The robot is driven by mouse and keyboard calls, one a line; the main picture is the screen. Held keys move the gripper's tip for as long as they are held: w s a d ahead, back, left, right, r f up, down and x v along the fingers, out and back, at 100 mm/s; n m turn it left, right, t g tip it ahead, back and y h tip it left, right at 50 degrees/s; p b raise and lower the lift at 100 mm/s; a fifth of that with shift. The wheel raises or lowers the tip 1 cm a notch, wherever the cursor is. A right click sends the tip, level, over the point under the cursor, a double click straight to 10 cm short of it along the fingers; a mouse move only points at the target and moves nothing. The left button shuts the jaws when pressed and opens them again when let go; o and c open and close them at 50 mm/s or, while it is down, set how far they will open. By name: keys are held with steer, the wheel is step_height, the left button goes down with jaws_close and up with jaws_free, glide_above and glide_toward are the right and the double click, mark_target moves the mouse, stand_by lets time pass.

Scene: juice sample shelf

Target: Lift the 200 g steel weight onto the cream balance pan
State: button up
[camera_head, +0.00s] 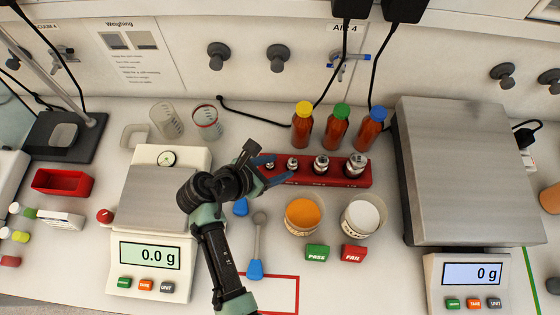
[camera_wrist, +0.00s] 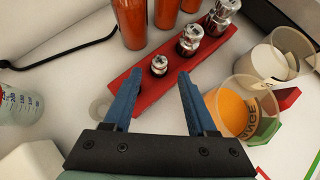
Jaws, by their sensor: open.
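Several steel weights stand in a row on a red block (camera_head: 310,181), growing larger to the right. The largest weight (camera_head: 355,165) is at the right end, with a slightly smaller one (camera_head: 321,164) beside it. I cannot read their markings, so I cannot tell which is 200 g. In the wrist view the red block (camera_wrist: 140,107) carries three visible weights. My gripper (camera_head: 272,172) is open and empty over the block's left end. Its blue fingertips (camera_wrist: 161,76) point toward the smallest weight seen there (camera_wrist: 159,65). The cream balance (camera_head: 150,250) stands left with its steel pan (camera_head: 145,200) bare, reading 0.0 g.
An orange-filled cup (camera_head: 303,215) and a white-filled cup (camera_head: 361,217) stand in front. A larger scale (camera_head: 465,170) is at right. Glass beakers (camera_head: 206,124) stand behind the cream balance.

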mark_target(291, 163)
steer(key=shift+b+x, duration=1.9)
steer(key=shift+x, duration=1.85)
jaws_close()
